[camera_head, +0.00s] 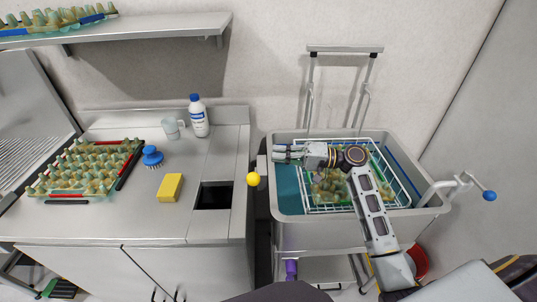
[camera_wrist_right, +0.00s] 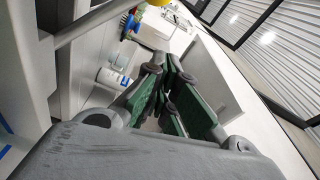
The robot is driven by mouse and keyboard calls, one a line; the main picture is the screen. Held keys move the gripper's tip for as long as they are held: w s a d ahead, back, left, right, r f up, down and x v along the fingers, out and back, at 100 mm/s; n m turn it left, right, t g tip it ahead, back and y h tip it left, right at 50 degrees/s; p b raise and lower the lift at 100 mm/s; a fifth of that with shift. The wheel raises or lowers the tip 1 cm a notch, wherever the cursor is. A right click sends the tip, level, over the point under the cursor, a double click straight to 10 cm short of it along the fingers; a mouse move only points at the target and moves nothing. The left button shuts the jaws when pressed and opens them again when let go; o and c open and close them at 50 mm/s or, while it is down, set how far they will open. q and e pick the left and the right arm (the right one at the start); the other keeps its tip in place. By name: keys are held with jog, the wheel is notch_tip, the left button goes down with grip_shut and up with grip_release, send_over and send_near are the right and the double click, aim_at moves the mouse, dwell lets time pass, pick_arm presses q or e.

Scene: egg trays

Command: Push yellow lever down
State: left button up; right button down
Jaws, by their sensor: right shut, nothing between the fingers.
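The yellow lever's round knob (camera_head: 253,179) shows in the head view between the counter and the grey sink basin. Its rod is hard to make out. My right gripper (camera_head: 277,152) reaches over the basin from the right, its fingers pointing left. Its fingertips are up and to the right of the knob in the picture, with a visible gap between them. In the right wrist view the green-padded fingers (camera_wrist_right: 168,100) are shut and empty. A yellow patch (camera_wrist_right: 188,3) is cut off at that view's top edge; I cannot tell whether it is the knob. My left gripper is not in view.
The basin (camera_head: 290,222) holds a wire rack with an egg tray under my right arm. A blue-knobbed lever (camera_head: 489,196) is at its right. The counter holds a yellow sponge (camera_head: 170,187), blue brush (camera_head: 152,156), mug (camera_head: 172,128), bottle (camera_head: 199,120) and filled egg tray (camera_head: 70,193).

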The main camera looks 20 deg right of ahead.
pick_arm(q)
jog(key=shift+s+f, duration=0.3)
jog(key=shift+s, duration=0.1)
pick_arm(e)
jog(key=shift+v, duration=1.3)
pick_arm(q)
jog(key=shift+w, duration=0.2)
pick_arm(e)
jog(key=shift+r, duration=0.1)
